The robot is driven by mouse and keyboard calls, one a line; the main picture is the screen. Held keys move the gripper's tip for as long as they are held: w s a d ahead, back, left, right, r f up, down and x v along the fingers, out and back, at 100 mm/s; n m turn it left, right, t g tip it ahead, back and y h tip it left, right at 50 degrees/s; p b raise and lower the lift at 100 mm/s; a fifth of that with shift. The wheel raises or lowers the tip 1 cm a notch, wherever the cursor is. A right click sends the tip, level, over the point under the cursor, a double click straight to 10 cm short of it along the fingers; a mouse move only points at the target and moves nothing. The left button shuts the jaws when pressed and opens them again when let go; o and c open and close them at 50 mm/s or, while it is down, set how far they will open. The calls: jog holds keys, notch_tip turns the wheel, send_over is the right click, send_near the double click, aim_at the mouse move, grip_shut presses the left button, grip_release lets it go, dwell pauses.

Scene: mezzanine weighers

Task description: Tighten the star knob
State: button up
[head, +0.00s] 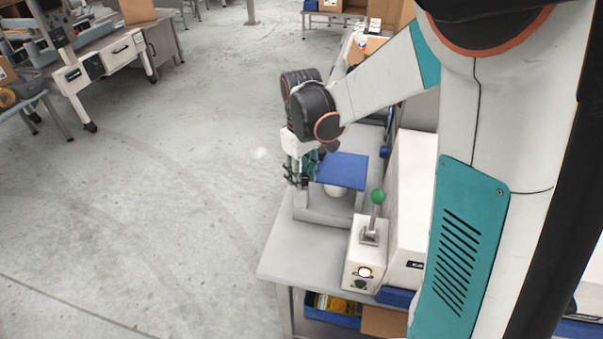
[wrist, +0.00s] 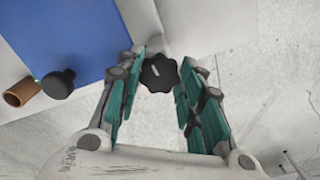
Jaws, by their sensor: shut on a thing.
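The star knob (wrist: 160,73) is black with a lobed rim and a pale mark on its face. It sits between the fingertips of my gripper (wrist: 163,72) in the wrist view, beside a grey body. My gripper is shut on the knob, with one teal-padded finger on each side. In the head view my gripper (head: 301,180) is at the left side of the grey weigher (head: 325,215) with the blue plate (head: 343,170) on top. The knob cannot be made out in the head view.
A control box (head: 362,255) with a green-balled lever (head: 377,197) and a lit lamp stands on the bench (head: 300,247) in front of the weigher. A black round knob (wrist: 58,84) and a brown cylinder (wrist: 20,92) show near the blue plate in the wrist view. Open floor lies left.

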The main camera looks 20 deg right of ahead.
jog(key=m, duration=1.2)
dwell(0.5)
jog(key=o, duration=1.1)
jog(key=shift+c, duration=0.2)
notch_tip(320, 180, up, 12)
